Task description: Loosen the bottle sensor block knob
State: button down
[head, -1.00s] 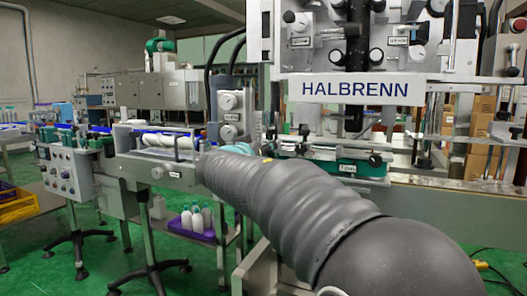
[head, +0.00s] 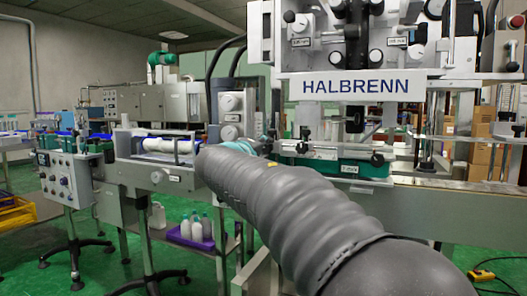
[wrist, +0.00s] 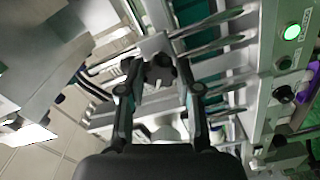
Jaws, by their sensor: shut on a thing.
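My gripper (wrist: 158,76) shows in the wrist view, its two dark fingers on either side of a small black knob (wrist: 160,71) on a pale metal block (wrist: 155,46). It is shut on this knob, which appears to be the sensor block knob. The fingers cover part of it. In the head view my grey-sleeved arm reaches toward the machine's lower rail, and the gripper is hidden behind it. The knob cannot be made out there.
The HALBRENN machine (head: 355,87) fills the right side. A purple crate of bottles (head: 190,240) stands on a low shelf. In the wrist view, metal rails (wrist: 215,45) lie close beside the fingers, and a lit green button (wrist: 292,32) is at right.

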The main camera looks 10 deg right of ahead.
jog(key=n, duration=0.4)
jog(key=shift+f+n+p, duration=0.2)
jog(key=shift+n+p, duration=0.2)
jog(key=n+p, duration=0.1)
jog(key=n, duration=0.2)
jog(key=shift+n, duration=0.3)
jog(key=n+p, duration=0.3)
jog(key=n, duration=0.2)
jog(key=shift+f+n+p, duration=0.2)
jog(key=shift+n+p, duration=0.65)
jog(key=shift+n, duration=0.75)
jog(key=c, duration=0.8)
grip_release()
jog(key=shift+r, duration=0.1)
